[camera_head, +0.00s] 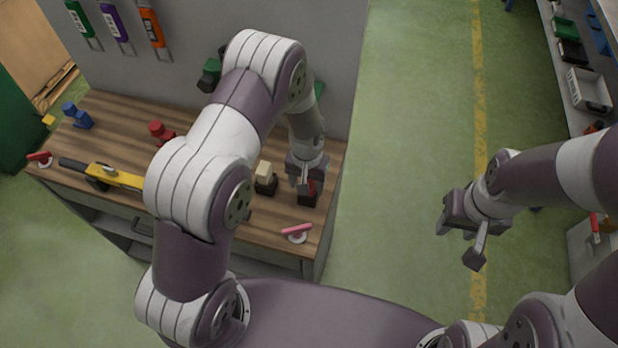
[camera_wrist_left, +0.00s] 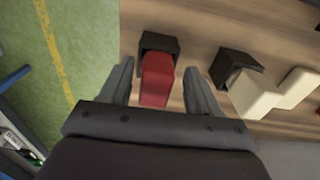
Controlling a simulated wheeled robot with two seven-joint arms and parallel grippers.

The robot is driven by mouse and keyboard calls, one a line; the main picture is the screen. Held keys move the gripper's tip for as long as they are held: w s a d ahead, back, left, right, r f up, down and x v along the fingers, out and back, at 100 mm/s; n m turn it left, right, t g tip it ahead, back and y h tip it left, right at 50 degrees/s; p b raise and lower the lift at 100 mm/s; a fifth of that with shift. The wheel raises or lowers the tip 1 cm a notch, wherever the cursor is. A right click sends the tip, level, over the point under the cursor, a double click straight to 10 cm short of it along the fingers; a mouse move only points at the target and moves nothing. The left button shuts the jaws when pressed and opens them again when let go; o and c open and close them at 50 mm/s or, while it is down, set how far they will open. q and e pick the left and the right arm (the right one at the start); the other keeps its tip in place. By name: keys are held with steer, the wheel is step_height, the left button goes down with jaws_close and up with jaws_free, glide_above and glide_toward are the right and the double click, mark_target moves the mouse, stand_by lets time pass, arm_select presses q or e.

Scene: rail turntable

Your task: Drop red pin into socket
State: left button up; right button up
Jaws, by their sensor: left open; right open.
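The red pin (camera_head: 311,187) is upright at a black socket (camera_head: 307,201) near the right end of the wooden bench. In the left wrist view the red pin (camera_wrist_left: 156,82) stands between my open fingers, with the black socket (camera_wrist_left: 159,44) directly behind it and partly hidden. It looks seated in the socket, but the depth cannot be told. My left gripper (camera_head: 307,176) points down over the pin, its fingers (camera_wrist_left: 157,76) apart on both sides. My right gripper (camera_head: 459,244) is open and empty over the green floor, away from the bench.
A cream block (camera_head: 264,170) stands in another black socket left of the red pin. A pink-handled piece (camera_head: 297,232) lies near the bench's front edge. A red piece (camera_head: 160,131), a blue piece (camera_head: 77,115) and a yellow-black tool (camera_head: 115,177) are further left. Shelving stands at the right.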

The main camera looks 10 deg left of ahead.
arm_select(q)
steer(key=shift+w+d, duration=0.15)
steer(key=shift+c, duration=0.9)
steer(key=shift+w+d+f, duration=0.1)
steer(key=shift+w+d, duration=0.05)
steer(key=c, duration=0.5)
jaws_close()
steer(key=shift+c, duration=0.5)
jaws_free()
jaws_close()
arm_select(e)
steer(key=shift+w+d, duration=0.2)
arm_select(q)
steer(key=shift+r, duration=0.25)
arm_select(e)
steer(key=shift+w, duration=0.1)
